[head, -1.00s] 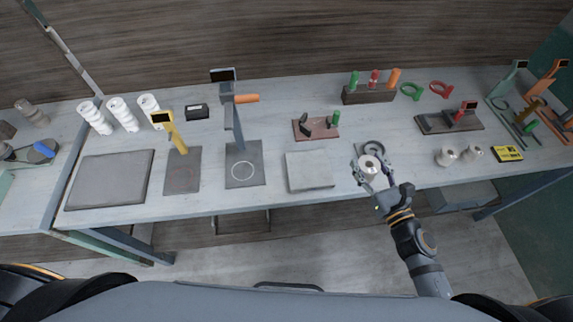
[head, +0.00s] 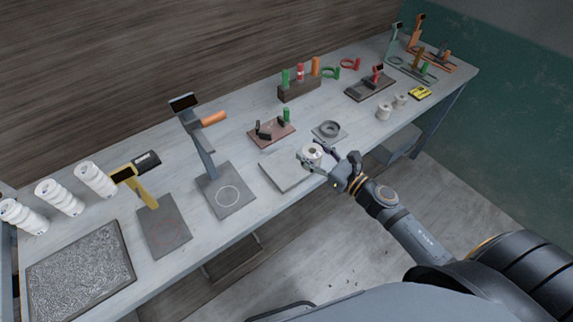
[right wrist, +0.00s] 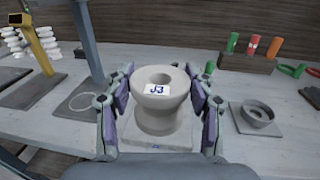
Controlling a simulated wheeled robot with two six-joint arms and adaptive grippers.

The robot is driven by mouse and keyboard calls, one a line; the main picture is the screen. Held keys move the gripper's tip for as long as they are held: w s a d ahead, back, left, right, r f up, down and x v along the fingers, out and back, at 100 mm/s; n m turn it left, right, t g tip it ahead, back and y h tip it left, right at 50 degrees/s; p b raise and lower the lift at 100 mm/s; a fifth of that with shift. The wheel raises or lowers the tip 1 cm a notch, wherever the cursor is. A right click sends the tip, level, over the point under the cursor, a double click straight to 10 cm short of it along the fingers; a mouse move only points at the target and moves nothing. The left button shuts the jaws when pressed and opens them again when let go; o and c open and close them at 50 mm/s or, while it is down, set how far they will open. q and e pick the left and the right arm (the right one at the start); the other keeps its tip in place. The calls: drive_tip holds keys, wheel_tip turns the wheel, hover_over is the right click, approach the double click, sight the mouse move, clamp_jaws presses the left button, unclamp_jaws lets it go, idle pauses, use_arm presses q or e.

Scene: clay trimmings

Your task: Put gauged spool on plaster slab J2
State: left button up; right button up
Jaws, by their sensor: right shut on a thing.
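A pale grey spool (head: 312,153) with a flared rim and a round hole is held upright between the fingers of my right gripper (head: 310,160). In the right wrist view the spool (right wrist: 160,112) carries a white tag that reads J3. The right gripper (right wrist: 162,108) is shut on the spool's sides. A pale, flat square slab (head: 284,176) lies on the bench beneath and to the left of the spool. In the right wrist view the slab (right wrist: 176,140) shows below the spool, with a small label too small to read. My left gripper is not in view.
A dark ring on a square base (head: 330,131) stands behind and right of the slab. A stand with an orange handle (head: 205,150) is to the left. A brown plate with a green peg (head: 270,134) lies behind. Two white spools (head: 384,112) stand farther right.

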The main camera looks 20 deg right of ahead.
drive_tip(key=shift+d+p+x, duration=0.2)
drive_tip(key=shift+p+x, duration=0.5)
drive_tip(key=shift+x, duration=0.5)
drive_tip(key=w+a+f+b, duration=0.1)
drive_tip(key=w+f, duration=0.1)
drive_tip(key=w+a+f+b, duration=0.1)
drive_tip(key=w+f, duration=0.1)
drive_tip(key=f, duration=0.1)
drive_tip(key=w+a+f+b, duration=0.1)
drive_tip(key=w+f, duration=0.1)
drive_tip(key=shift+w+a+f, duration=0.1)
drive_tip(key=shift+w+f, duration=0.05)
drive_tip(key=shift+w, duration=0.15)
drive_tip(key=f+b, duration=0.2)
drive_tip(key=f, duration=0.1)
drive_tip(key=f+b, duration=0.1)
drive_tip(key=b, duration=0.1)
drive_tip(key=shift+w+a+f, duration=0.2)
drive_tip(key=shift+w, duration=0.15)
drive_tip(key=shift+r, duration=0.2)
drive_tip(key=shift+s+f, duration=0.1)
drive_tip(key=shift+f, duration=0.05)
drive_tip(key=o, duration=1.4)
drive_tip(key=shift+c, duration=0.2)
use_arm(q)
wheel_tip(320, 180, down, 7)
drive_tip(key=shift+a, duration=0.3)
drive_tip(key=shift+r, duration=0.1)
